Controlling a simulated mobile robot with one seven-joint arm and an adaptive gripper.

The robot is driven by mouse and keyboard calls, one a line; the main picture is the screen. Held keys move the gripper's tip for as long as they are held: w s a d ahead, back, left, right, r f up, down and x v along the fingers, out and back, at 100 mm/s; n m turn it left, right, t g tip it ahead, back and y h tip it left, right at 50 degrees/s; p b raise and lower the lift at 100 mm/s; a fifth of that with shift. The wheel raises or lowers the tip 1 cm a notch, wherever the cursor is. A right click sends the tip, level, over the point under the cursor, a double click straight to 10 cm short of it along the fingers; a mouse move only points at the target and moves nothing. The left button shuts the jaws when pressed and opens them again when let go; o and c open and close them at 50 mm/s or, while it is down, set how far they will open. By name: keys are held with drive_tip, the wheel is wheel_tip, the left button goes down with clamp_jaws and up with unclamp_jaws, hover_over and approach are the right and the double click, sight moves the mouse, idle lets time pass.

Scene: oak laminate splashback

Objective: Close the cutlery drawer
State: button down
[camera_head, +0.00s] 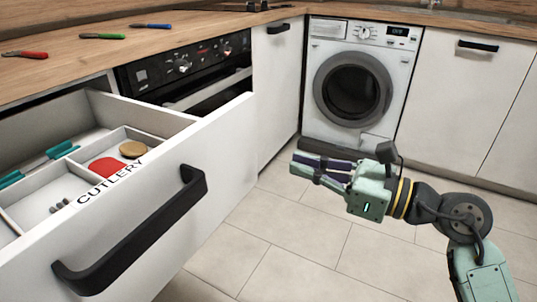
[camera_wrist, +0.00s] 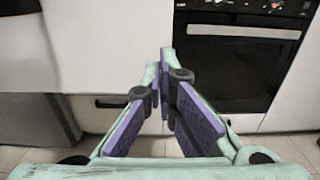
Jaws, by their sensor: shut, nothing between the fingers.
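The cutlery drawer (camera_head: 226,165) stands open at the left in the head view, with the word CUTLERY on its top edge. Its black bar handle (camera_head: 140,235) is on the white front. Inside are compartments with teal-handled pieces (camera_head: 40,158), a red piece (camera_head: 107,167), a round tan piece (camera_head: 132,149) and small grey pieces. My gripper (camera_head: 296,165) is shut and empty, to the right of the drawer front and apart from it. In the wrist view the purple-padded fingers (camera_wrist: 165,65) come together at their tips. Whether the drawer shows there is unclear.
The oven (camera_head: 190,70) is behind the drawer, under the wooden counter (camera_head: 60,55) holding red, green and blue-handled tools. A washing machine (camera_head: 355,80) stands at the back. The tiled floor (camera_head: 290,245) between drawer and arm is clear.

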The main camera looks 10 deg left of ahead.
sight(252, 152)
drive_tip(key=x, duration=0.7)
drive_tip(key=shift+w+a+p, duration=0.1)
drive_tip(key=shift+a+p, duration=0.05)
drive_tip(key=shift+p, duration=0.2)
drive_tip(key=shift+f, duration=0.1)
